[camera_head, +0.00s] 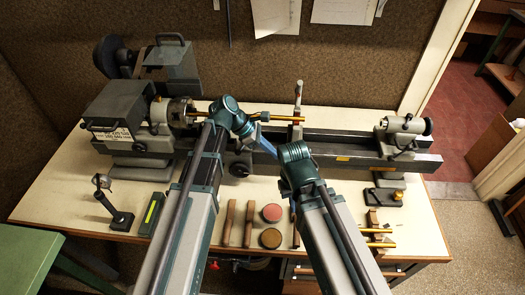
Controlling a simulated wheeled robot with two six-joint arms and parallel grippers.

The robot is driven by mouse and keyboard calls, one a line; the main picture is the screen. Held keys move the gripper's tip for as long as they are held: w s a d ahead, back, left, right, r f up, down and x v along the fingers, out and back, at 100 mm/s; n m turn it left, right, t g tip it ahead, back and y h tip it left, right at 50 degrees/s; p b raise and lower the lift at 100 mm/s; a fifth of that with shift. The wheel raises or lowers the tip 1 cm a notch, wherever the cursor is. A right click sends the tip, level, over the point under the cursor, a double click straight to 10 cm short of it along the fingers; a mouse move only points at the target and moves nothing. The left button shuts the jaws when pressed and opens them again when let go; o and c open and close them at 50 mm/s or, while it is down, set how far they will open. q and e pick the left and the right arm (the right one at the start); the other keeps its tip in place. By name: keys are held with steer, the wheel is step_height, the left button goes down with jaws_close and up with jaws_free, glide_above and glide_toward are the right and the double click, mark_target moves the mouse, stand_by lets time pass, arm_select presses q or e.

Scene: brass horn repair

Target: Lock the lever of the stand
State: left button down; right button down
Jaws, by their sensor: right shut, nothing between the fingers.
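The stand (298,98) is the narrow upright on the lathe bed, right of the middle, with a brass rod (275,118) reaching to it from the chuck. Its lever is too small to tell apart, and I cannot see whether it is locked. My right gripper (266,146) is shut and empty, in front of the lathe bed, below and left of the stand and apart from it. My left arm's wrist is left of the stand, in front of the brass rod; its fingers are not clear. The arms hide part of the bed.
The lathe headstock (121,112) is at left, the tailstock (400,133) at right. Bare bench shows at far right front.

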arm_select(q)
steer(key=shift+d, duration=0.35)
steer(key=shift+s+d+n, duration=0.15)
steer(key=shift+s+n, duration=0.05)
steer(key=shift+n, duration=0.1)
